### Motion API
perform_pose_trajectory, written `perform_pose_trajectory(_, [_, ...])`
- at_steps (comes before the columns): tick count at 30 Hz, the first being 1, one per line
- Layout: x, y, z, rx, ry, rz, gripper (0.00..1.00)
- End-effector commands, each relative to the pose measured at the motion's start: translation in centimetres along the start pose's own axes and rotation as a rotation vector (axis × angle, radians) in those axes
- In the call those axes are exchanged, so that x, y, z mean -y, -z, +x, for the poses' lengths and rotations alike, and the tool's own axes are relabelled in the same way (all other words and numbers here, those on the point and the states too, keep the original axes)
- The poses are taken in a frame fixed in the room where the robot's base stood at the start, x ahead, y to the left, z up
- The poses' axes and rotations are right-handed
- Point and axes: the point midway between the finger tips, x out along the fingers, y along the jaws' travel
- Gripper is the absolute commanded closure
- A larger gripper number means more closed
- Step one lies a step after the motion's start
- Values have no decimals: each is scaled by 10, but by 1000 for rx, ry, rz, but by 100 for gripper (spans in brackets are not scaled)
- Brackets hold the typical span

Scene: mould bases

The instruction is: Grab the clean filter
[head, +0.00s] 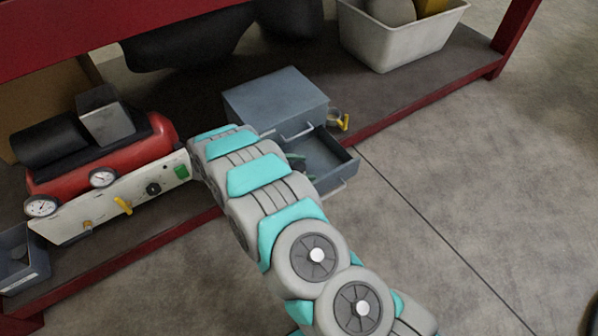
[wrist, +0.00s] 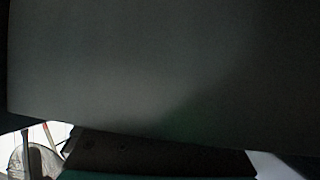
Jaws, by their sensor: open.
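I cannot make out the clean filter in either view. A grey-blue metal cabinet (head: 275,103) stands on the low shelf with one drawer (head: 335,163) pulled out. Small dark and green pieces (head: 297,161) show at the drawer's left side, partly behind my arm; I cannot tell what they are. My arm reaches up to the cabinet's front and hides part of the drawer. My gripper (wrist: 160,153) shows only as a dark shape low in the wrist view; it is open, and its fingertips are not clear. A dark, flat surface (wrist: 130,65) fills most of that view.
A red compressor (head: 105,155) with gauges and a pale panel (head: 115,200) stands left of my arm. A yellow-handled part (head: 338,120) lies right of the cabinet. A white bin (head: 400,38) stands farther right. Red shelf beams run above and along the front. The floor (head: 470,180) at right is clear.

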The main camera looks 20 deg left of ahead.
Motion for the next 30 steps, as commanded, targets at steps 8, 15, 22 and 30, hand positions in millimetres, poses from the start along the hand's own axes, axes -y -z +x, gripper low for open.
perform_pose_trajectory(8, [-1, 0, 18, -1, 0, -1, 10])
perform_pose_trajectory(15, [-1, 0, 18, 0, 0, -1, 20])
perform_pose_trajectory(22, [-1, 0, 18, 0, -1, -1, 46])
perform_pose_trajectory(30, [-1, 0, 18, 0, -1, -1, 76])
